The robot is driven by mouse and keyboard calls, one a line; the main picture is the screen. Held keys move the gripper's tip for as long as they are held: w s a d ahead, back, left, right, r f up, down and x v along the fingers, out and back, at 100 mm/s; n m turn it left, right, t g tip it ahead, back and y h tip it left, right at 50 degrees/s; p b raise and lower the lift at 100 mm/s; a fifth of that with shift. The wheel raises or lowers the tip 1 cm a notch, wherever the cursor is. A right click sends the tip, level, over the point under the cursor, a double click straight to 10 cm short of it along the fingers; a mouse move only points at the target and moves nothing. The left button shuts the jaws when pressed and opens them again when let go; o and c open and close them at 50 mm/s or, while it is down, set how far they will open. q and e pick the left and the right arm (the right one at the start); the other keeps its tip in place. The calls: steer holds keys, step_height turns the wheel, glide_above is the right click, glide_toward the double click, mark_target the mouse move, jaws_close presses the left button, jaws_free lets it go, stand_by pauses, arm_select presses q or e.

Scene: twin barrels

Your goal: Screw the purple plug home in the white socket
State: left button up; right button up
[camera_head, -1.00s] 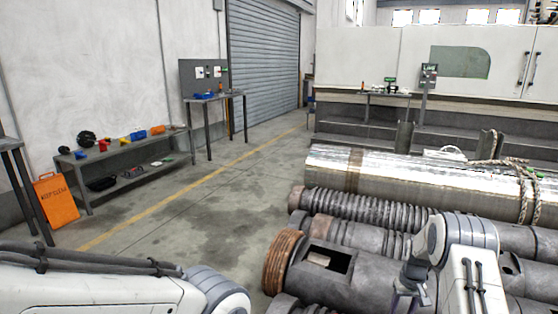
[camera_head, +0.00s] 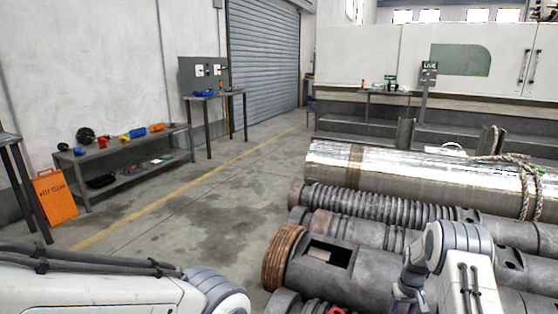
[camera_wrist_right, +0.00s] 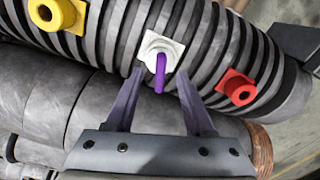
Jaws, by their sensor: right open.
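In the right wrist view, the white socket (camera_wrist_right: 153,45) is a square plate with a round collar, fixed on a ribbed grey barrel. The purple plug (camera_wrist_right: 159,79) shows as a narrow upright bar with its top end at the socket's middle; how deep it sits I cannot tell. My right gripper (camera_wrist_right: 160,88) is open, its two purple-grey fingers spread on either side of the plug with gaps visible. In the head view, my right gripper (camera_head: 408,295) hangs over the barrels at lower right, its fingertips unclear. My left gripper is out of view; only its arm shows.
A yellow socket (camera_wrist_right: 55,14) and a red socket (camera_wrist_right: 238,87) flank the white one. Large grey barrels (camera_head: 335,272) and a shiny cylinder (camera_head: 430,178) fill the right. A low bench (camera_head: 125,155) stands left, with open floor (camera_head: 190,225) between.

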steer(key=shift+f+b, duration=1.25)
steer(key=shift+f, duration=1)
